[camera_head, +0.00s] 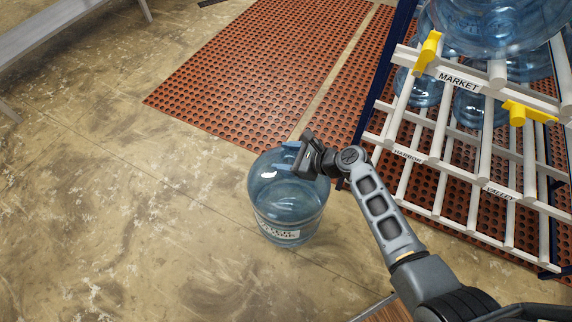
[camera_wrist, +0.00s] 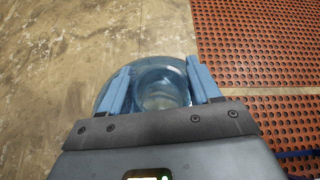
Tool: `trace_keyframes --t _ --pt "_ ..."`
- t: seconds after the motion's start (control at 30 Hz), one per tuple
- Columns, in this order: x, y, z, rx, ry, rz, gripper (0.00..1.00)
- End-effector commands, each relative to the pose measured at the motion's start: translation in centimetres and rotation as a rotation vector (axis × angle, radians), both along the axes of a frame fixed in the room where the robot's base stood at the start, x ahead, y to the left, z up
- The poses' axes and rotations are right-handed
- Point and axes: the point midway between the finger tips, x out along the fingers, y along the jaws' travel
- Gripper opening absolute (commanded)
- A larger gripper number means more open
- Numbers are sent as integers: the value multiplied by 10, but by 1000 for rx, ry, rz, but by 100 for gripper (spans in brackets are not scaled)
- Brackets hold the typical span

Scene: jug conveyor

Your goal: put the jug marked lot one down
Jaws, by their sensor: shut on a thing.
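A large clear blue water jug (camera_head: 288,200) with a white label shows in the head view, left of the rack. It is upright, its label low on the side; the label's words are too small to read surely. My gripper (camera_head: 293,160) is at the top of the jug and shut on it. In the wrist view the jug (camera_wrist: 160,85) shows between and beyond the two blue fingers of my gripper (camera_wrist: 160,90). I cannot tell whether the jug's base touches the floor.
A white-railed rack (camera_head: 436,150) with labels MARKET, HARBOR and VALLEY stands at the right and holds several blue jugs (camera_head: 480,25). Red perforated mats (camera_head: 250,70) lie on the floor behind. Bare concrete floor (camera_head: 120,200) is open to the left. A grey bench or conveyor edge (camera_head: 45,35) is at the top left.

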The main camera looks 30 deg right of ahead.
Motion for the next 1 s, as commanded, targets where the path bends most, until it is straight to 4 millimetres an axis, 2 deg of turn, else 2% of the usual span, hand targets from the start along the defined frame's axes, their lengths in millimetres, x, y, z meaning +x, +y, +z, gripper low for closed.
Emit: trace_keyframes --t 0.07,0.33,0.73,0.77,1.0 --pt "1 0 -3 1 -3 0 0" --pt "1 0 -36 1 -2 0 0" --pt "1 0 -41 0 -4 1 0" --pt "0 0 -42 0 0 1 63" --pt "0 0 -42 0 0 1 86"
